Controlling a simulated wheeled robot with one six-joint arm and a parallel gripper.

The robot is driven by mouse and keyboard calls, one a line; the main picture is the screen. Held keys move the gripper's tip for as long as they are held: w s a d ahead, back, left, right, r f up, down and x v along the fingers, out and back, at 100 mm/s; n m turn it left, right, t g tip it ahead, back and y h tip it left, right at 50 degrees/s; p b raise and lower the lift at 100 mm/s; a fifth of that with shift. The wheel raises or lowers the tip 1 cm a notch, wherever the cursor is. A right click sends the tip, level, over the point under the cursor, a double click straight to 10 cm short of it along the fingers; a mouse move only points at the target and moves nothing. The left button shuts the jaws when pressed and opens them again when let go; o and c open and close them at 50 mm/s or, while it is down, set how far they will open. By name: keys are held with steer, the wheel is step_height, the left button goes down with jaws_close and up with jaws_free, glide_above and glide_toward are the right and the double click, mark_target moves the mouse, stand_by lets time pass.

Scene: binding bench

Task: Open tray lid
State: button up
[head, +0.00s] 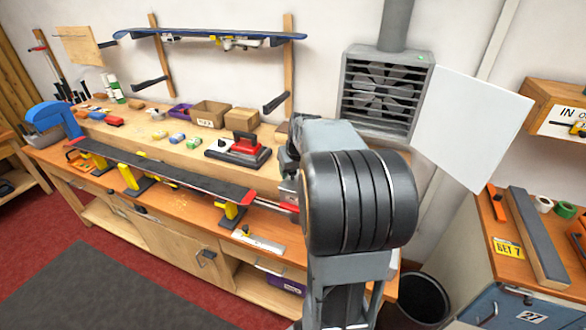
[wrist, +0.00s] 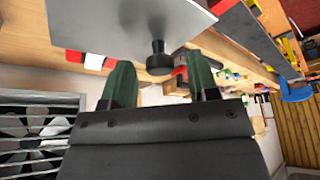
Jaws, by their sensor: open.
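A flat grey plate (wrist: 125,22) with a black knob (wrist: 159,60) fills the top of the wrist view; it looks like the tray lid. My gripper (wrist: 160,80) is open, its two green fingers apart and empty. The knob shows between and just beyond the fingertips, and I cannot tell whether they touch it. The tray under the plate is not clearly visible. In the head view my arm covers the gripper and that part of the bench.
A long dark ski or board (head: 165,173) rests on yellow supports along the bench (head: 190,212). A red-handled tool (head: 243,146) and small boxes stand behind it. A fan unit (head: 385,92) and white panel (head: 472,125) are behind my arm. A black bin (head: 423,298) stands right.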

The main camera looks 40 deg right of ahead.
steer(key=shift+c, duration=0.4)
jaws_close()
